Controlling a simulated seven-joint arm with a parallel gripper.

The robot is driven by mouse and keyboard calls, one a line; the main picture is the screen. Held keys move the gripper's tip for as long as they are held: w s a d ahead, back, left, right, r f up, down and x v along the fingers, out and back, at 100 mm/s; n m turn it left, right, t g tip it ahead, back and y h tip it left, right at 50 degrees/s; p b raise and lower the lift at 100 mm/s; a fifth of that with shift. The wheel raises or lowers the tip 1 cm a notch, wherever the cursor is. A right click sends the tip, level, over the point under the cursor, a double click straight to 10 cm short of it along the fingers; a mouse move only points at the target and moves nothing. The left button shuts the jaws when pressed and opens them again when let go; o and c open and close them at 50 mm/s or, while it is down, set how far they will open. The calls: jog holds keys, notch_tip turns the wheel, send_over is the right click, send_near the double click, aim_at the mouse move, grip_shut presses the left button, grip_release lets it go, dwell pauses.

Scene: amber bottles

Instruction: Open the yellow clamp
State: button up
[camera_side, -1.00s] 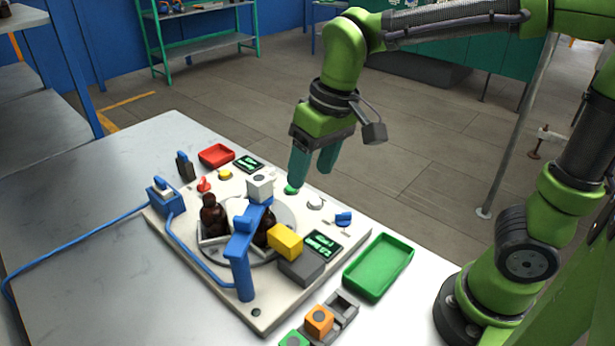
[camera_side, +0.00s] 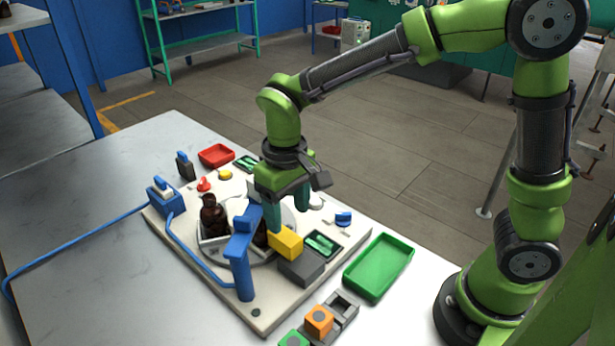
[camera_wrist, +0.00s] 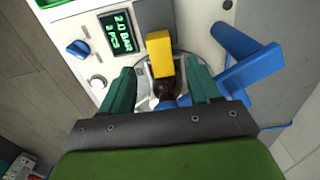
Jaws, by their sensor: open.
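The yellow clamp (camera_side: 286,243) is a yellow block on a dark grey base (camera_side: 301,268) at the front right of the white board. In the wrist view the yellow clamp (camera_wrist: 160,54) lies ahead of the gap between my fingers, over the rim of the round plate. My gripper (camera_side: 289,220) is open and empty, pointing down just behind and above the clamp. In the wrist view my gripper's teal fingers (camera_wrist: 162,88) stand apart on both sides. A dark amber bottle (camera_side: 213,216) stands on the plate; another is mostly hidden behind the blue post.
A blue post with an arm (camera_side: 241,258) stands close left of the clamp. A small screen (camera_side: 322,244) and a blue knob (camera_side: 343,218) lie to its right. A green tray (camera_side: 379,267) and an orange block (camera_side: 319,321) sit in front. A red tray (camera_side: 216,155) is at the back.

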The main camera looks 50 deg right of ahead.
aim_at(289, 238)
notch_tip(289, 238, down, 6)
jog(key=shift+f, duration=0.1)
jog(key=shift+c, duration=0.3)
